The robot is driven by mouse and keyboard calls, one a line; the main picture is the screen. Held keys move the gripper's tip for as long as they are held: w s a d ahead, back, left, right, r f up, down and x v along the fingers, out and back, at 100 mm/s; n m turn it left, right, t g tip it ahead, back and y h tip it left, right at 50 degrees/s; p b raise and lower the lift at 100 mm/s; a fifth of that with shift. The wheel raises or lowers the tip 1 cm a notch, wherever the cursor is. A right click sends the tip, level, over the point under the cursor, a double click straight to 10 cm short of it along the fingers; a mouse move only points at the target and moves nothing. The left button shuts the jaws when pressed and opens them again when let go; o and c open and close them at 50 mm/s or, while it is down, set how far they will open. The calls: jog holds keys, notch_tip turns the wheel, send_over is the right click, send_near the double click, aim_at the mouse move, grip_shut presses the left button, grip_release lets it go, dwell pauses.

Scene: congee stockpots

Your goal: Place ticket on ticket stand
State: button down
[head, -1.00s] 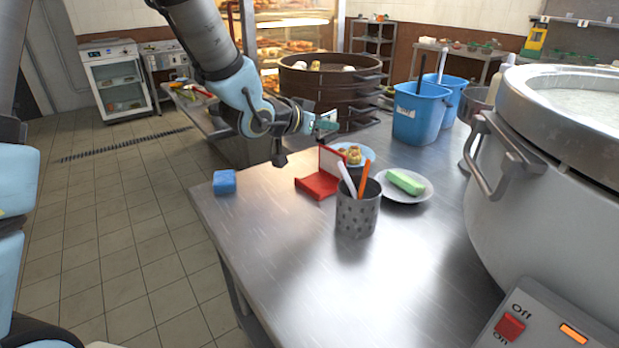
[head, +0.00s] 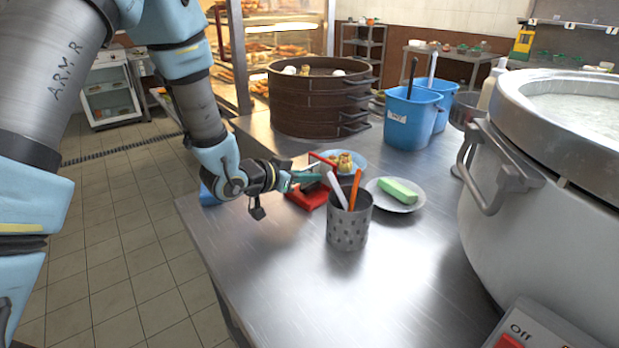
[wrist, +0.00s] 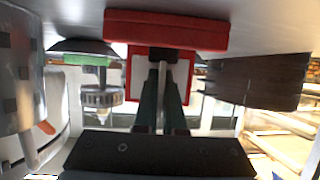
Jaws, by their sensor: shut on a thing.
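The red ticket stand (head: 308,198) is on the steel table, its base flat and its panel upright. My gripper (head: 308,180) is low, right at the stand's panel, and partly covers it. In the wrist view, which looks upside down, the stand's red base (wrist: 165,33) is at the top, with the red-edged white panel behind my fingers. My gripper (wrist: 161,85) is shut on a thin pale strip, the ticket (wrist: 161,80) seen edge-on between the dark green fingers. Its face is hidden. I cannot tell whether the ticket touches the stand.
A perforated metal holder (head: 348,228) with a white and an orange utensil stands close in front right of the stand. A plate with a green block (head: 398,190), a blue plate of food (head: 345,162) and a steamer (head: 300,105) are near. The front table is clear.

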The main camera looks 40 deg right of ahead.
jog(key=shift+f, duration=0.3)
jog(key=shift+f, duration=0.15)
jog(key=c, duration=1.5)
grip_release()
jog(key=shift+f, duration=0.1)
jog(key=o, duration=0.5)
jog(key=shift+r, duration=0.25)
jog(key=b+v, duration=0.1)
jog(key=v, duration=1.1)
